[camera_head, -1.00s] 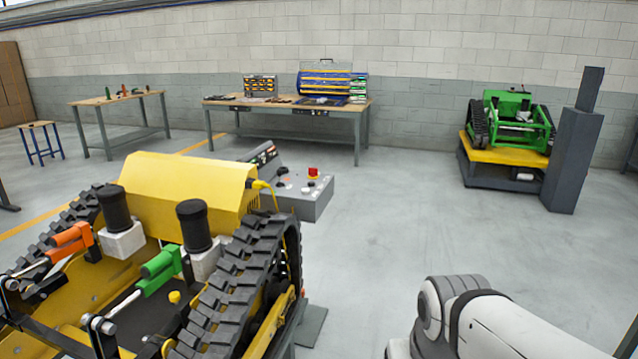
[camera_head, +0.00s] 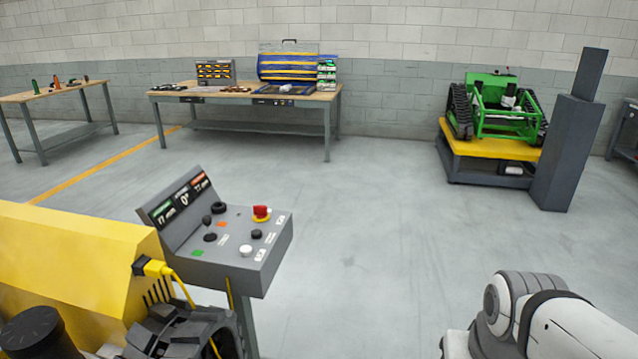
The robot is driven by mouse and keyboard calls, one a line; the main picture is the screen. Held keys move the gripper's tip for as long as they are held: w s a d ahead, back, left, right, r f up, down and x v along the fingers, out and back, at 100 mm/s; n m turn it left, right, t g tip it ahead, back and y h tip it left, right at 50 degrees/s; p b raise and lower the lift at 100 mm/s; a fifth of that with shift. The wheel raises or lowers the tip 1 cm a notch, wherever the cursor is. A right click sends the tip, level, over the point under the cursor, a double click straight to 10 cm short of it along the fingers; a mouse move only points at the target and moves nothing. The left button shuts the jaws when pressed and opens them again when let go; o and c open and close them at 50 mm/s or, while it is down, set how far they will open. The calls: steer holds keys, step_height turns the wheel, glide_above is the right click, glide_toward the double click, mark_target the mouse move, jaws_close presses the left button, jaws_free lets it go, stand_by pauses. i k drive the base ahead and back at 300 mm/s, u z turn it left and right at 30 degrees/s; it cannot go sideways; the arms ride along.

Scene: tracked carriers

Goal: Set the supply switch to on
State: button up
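A grey control console (camera_head: 228,235) on a post stands left of centre, beside the yellow tracked carrier (camera_head: 75,255). Its sloped top carries several black knobs, a red emergency button (camera_head: 262,212) on a yellow base, a white button (camera_head: 245,250), and small green and orange labels. A raised panel at its back shows lit readouts (camera_head: 182,200). I cannot tell which control is the supply switch, as the labels are too small to read. A white and grey part of my arm shows at the lower right, well apart from the console. My gripper is not in view.
A yellow cable (camera_head: 170,270) runs from the carrier. Workbenches (camera_head: 245,97) with tools stand along the back wall. A green tracked machine (camera_head: 495,105) sits on a yellow-topped stand beside a dark grey column (camera_head: 567,150). The floor right of the console is clear.

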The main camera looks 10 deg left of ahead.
mark_target(261, 211)
steer(key=u, duration=0.5)
steer(key=i, duration=1.95)
steer(key=u, duration=0.7)
steer(key=k, duration=0.8)
steer(key=u, duration=0.1)
steer(key=i, duration=0.85)
steer(key=z, duration=0.05)
